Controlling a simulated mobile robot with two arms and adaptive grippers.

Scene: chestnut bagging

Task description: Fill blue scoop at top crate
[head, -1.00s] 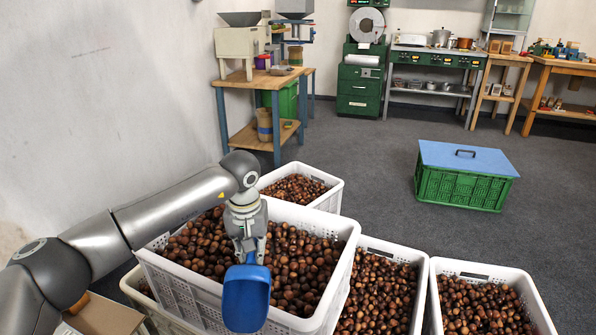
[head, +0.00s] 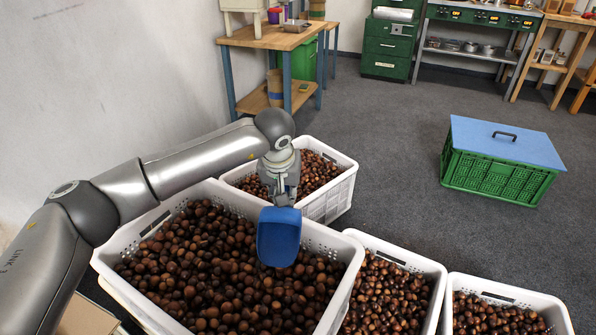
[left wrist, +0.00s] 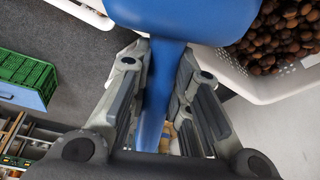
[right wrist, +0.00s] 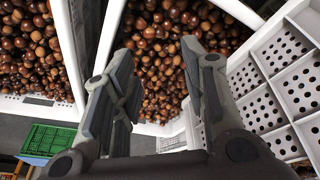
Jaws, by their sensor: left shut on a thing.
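The top crate (head: 107,270) is white and full of brown chestnuts, in the lower left of the head view. My left gripper (head: 281,196) is shut on the handle of the blue scoop (head: 278,240), over the crate's far right part. The scoop tilts with its bowl down and its visible inside looks empty. Its lower edge is close to the chestnuts; I cannot tell if it touches. In the left wrist view the scoop's handle (left wrist: 155,100) runs between the fingers. My right gripper (right wrist: 155,60) shows only in its own wrist view, open and empty, with crates of chestnuts beyond.
Another white crate of chestnuts (head: 345,188) stands behind the top crate. Two more (head: 438,290) (head: 560,312) stand to its right. A green crate with a blue lid (head: 505,145) sits on open grey floor. A wooden workbench (head: 262,38) stands by the left wall.

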